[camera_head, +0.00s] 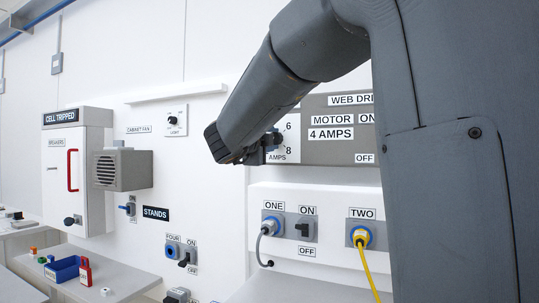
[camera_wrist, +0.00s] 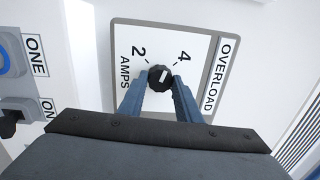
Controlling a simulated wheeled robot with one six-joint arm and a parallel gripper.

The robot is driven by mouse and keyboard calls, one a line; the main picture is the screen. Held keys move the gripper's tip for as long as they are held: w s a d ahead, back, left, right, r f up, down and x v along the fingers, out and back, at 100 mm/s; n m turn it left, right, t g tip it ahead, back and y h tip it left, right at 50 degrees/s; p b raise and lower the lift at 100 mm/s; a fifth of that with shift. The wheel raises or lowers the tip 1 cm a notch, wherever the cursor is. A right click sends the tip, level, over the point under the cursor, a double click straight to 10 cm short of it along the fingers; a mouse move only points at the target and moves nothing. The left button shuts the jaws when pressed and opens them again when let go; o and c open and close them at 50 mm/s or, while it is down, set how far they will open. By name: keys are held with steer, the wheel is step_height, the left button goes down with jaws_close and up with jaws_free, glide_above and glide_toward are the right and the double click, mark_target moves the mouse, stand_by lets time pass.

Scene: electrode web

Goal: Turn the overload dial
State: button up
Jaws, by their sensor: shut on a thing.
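The overload dial (camera_wrist: 160,77) is a round black knob with a white pointer mark, on a white plate (camera_wrist: 125,38) lettered OVERLOAD and AMPS. In the wrist view the mark points up the picture, between 2 and 4. My gripper (camera_wrist: 160,82) is shut on the knob, with one blue-grey finger at each side. In the head view my gripper (camera_head: 266,150) is at the plate, and my arm covers its left part. The numbers 6 and 8 show there, and the knob is mostly hidden.
Below the dial are socket ONE (camera_head: 272,226) with a grey plug, its switch (camera_head: 303,228), and socket TWO (camera_head: 361,236) with a yellow cable. A grey speaker-like box (camera_head: 122,170) and the CELL TRIPPED cabinet (camera_head: 75,170) stick out at left.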

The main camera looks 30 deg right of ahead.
steer(key=shift+f+m+b, duration=0.15)
steer(key=shift+m+b, duration=2.75)
steer(key=shift+b, duration=0.35)
steer(key=o, duration=1.1)
steer(key=shift+c, duration=0.2)
steer(key=v, duration=0.8)
steer(key=shift+b, duration=0.35)
